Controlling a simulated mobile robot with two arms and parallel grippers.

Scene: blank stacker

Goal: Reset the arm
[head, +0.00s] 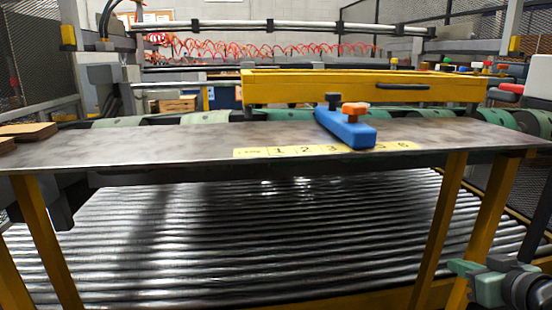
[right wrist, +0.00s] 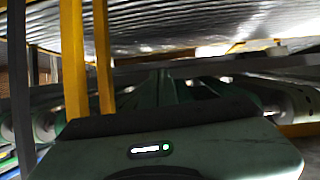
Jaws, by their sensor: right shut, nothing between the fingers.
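My right gripper (head: 468,272) shows at the bottom right corner of the head view, green and black, low in front of the table's right legs. In the right wrist view its green and dark body fills the bottom, with narrow fingers (right wrist: 165,88) reaching forward. It is shut and holds nothing. My left gripper is in neither view. A blue block with a black knob and an orange knob (head: 345,128) sits on the metal table (head: 120,146), partly over the yellow number strip (head: 280,152).
Yellow table legs (head: 437,225) stand close to my right gripper. A roller conveyor (head: 250,235) runs under the table. Brown flat pieces (head: 28,131) lie at the table's left end. A yellow beam (head: 320,88) spans behind the table. The table's middle left is clear.

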